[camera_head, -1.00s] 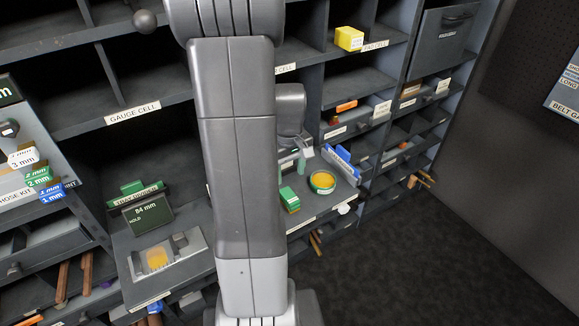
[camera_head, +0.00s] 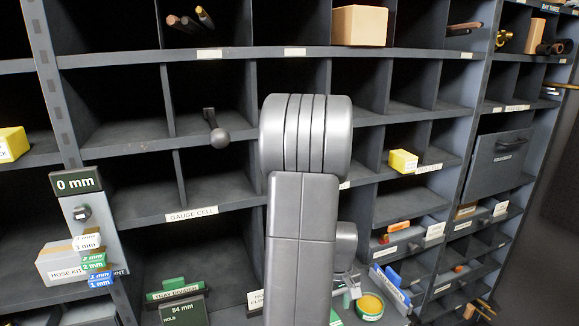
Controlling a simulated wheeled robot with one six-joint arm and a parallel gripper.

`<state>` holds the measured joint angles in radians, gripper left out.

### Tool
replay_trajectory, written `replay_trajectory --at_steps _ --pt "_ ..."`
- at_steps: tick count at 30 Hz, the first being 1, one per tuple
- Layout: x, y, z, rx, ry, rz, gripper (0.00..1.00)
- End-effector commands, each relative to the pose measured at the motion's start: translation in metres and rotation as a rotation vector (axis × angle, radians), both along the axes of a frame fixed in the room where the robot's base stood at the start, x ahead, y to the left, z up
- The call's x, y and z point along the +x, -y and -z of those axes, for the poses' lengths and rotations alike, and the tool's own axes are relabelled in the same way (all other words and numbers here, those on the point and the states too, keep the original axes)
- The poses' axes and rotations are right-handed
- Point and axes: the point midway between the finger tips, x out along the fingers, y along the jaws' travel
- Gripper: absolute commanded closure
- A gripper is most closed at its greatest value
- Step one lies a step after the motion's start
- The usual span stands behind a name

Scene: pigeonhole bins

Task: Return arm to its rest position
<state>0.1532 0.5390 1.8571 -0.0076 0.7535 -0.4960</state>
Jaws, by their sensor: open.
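My arm (camera_head: 302,215) rises through the middle of the head view and stands in front of the pigeonhole shelf. Its rounded grey joint (camera_head: 305,135) is at the top, and a smaller wrist part (camera_head: 346,240) shows at its right side. My gripper (camera_head: 349,285) is partly visible low behind the arm, above the tray with the tape roll. Its fingers are small and mostly hidden, with nothing clearly held between them.
The bin shelf (camera_head: 190,215) fills the view. A yellow box (camera_head: 403,161), a wooden block (camera_head: 359,26) and a dark lever with a ball end (camera_head: 217,130) sit in cells. A green-and-yellow roll (camera_head: 370,306) and blue holder (camera_head: 391,287) are near the gripper.

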Motion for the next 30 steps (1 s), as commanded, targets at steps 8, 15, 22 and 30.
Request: replay_trajectory --at_steps 8,15,22,30 --pt "-0.001 0.0 0.045 0.001 -0.004 0.0 0.46" --pt "-0.001 0.0 0.058 -0.001 0.001 0.0 0.46" --pt "-0.001 0.0 0.052 0.0 0.001 0.0 0.46" --pt "-0.001 0.0 0.051 0.0 0.0 0.0 0.46"
